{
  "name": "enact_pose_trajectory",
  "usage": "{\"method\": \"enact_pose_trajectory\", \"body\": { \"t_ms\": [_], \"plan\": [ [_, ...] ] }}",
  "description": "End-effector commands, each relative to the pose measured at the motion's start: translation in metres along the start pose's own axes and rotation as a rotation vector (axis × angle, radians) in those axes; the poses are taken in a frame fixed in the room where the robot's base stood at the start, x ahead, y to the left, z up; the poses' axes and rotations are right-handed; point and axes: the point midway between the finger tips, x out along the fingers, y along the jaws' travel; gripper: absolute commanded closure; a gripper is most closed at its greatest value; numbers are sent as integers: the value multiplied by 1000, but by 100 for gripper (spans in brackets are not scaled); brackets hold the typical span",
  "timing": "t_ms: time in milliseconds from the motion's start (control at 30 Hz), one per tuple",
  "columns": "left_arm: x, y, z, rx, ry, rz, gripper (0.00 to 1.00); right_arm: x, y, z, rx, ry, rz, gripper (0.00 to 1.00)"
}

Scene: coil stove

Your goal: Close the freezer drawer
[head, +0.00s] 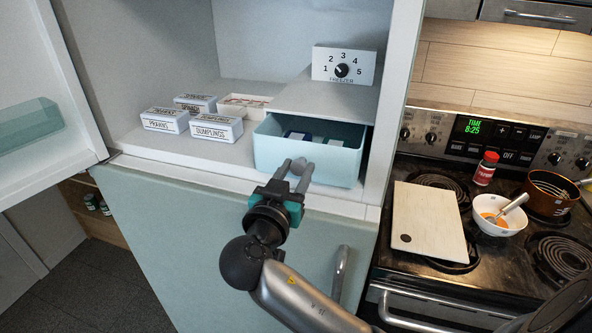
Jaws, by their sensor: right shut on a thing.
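The pale blue freezer drawer (275,153) is pulled out below the small freezer shelf. Its inside shows, with dark packages (300,136) in it. A small notch or handle shows on its front. My right gripper (295,168) is at the lower front of the drawer, left of the middle of its front panel. Its fingers are shut on the drawer front; the exact contact is hard to make out. My left gripper is not in view.
Boxes (165,120) and a tray (244,104) sit left of the drawer. A freezer dial (342,69) is above. The open fridge door (40,115) is at the left. The stove at the right holds a cutting board (428,220), bowl (497,213) and pot (550,193).

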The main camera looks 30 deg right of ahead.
Motion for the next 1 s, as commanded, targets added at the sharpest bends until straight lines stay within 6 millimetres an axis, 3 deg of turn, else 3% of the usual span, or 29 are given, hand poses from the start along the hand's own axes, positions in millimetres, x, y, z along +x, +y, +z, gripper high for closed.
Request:
{"method": "enact_pose_trajectory", "body": {
  "t_ms": [833,1000],
  "plan": [
    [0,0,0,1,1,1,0,1,0,-1,1,2,1,100],
    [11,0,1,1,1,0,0,21,0,1,1,5,4,100]
  ]
}}
